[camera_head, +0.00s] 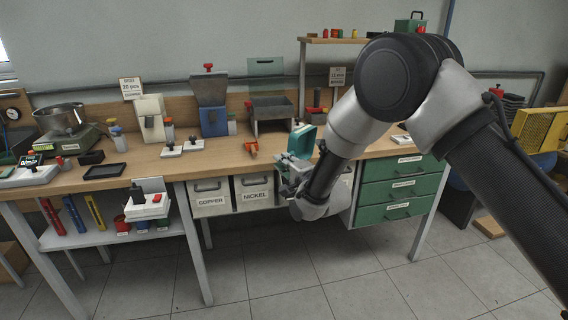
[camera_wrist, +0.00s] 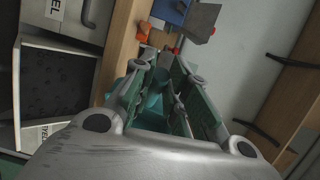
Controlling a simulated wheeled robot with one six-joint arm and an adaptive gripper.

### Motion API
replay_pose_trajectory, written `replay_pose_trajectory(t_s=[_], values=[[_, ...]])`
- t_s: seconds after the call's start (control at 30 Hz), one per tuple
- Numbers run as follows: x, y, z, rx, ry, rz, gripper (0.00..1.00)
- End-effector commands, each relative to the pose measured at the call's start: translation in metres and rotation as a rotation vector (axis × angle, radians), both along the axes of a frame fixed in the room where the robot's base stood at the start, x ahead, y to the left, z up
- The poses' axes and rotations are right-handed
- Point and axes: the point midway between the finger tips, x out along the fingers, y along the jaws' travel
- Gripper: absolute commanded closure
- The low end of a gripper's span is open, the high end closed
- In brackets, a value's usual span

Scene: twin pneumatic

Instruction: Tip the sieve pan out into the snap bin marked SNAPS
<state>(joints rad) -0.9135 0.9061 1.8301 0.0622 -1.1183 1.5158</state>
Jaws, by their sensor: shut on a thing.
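My gripper (camera_head: 291,172) is in front of the bench's front edge, beside the drawer unit. It is shut on a teal pan-like thing (camera_head: 301,139), which I take for the sieve pan. The teal thing stands tilted up at the gripper; in the wrist view (camera_wrist: 152,106) it shows between the fingers, and its inside is hidden. No SNAPS label is readable. The bins below the bench read COPPER (camera_head: 208,197) and NICKEL (camera_head: 254,191). A third pale bin (camera_head: 347,181) is mostly hidden behind my arm. The wrist view shows an open bin (camera_wrist: 95,72) with a dark, spotted inside.
The wooden bench top (camera_head: 228,160) runs across the view. A red-handled tool (camera_head: 252,149) lies near its edge. A green drawer unit (camera_head: 400,190) stands right of my gripper. A grey hopper tray (camera_head: 272,108) stands behind. The tiled floor in front is clear.

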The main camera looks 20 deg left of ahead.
Motion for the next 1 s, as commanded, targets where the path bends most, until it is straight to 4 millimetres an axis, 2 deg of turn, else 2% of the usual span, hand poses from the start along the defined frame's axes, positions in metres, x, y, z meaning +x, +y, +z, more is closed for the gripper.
replay_pose_trajectory(t_s=[0.43,0.8,1.0], values=[[0.000,0.000,0.004,0.002,-0.002,0.000,1.00],[0.000,0.000,0.043,0.003,-0.003,0.000,1.00],[0.000,0.000,0.051,0.002,-0.003,0.000,1.00]])
